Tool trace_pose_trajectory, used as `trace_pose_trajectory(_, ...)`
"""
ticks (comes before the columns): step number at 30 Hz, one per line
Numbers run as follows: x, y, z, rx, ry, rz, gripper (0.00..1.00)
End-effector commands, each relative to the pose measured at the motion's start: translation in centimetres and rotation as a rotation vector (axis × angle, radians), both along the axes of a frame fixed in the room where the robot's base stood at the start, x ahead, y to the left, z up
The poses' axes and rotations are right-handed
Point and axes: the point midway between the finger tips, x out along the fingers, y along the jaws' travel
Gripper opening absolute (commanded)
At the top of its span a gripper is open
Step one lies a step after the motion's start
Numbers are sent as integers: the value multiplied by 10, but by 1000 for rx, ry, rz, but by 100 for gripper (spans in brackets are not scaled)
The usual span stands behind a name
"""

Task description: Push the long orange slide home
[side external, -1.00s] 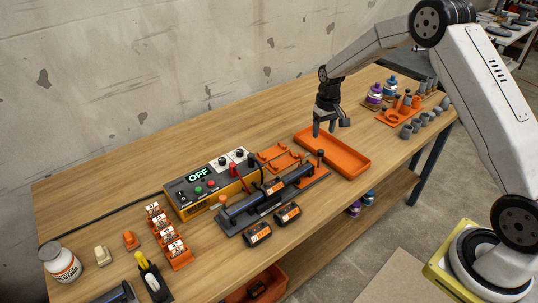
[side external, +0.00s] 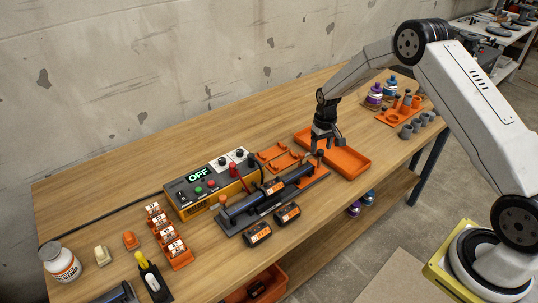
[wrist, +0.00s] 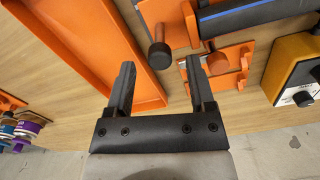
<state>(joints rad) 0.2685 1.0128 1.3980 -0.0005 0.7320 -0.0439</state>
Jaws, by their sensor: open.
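The long orange slide (side external: 314,178) lies at the right end of the dark pipe (side external: 270,193) in the side view. It has an upright dark knob (side external: 320,153) at its far right end. In the wrist view, the slide's orange plate (wrist: 165,14) and its round knob (wrist: 160,56) show near the top middle. My gripper (side external: 327,145) is open and low, close to that knob. In the wrist view my gripper (wrist: 157,76) has its fingers spread with the knob between them in the picture. I cannot tell whether either finger touches it.
An orange tray (side external: 352,163) lies just right of the slide, its wall close to my left finger in the wrist view. A shorter orange part with a dark knob (wrist: 217,63) is at the right. A yellow control box reading OFF (side external: 203,190) stands behind the pipe.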

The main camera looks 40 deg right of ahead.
Motion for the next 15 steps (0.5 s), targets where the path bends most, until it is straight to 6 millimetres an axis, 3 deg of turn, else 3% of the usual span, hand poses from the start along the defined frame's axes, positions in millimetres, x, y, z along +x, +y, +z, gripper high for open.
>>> trace_pose_trajectory(6, 0, 0, -12, 0, -1, 0, 70)
trace_pose_trajectory(15, 0, 0, -13, 0, -2, 0, 67)
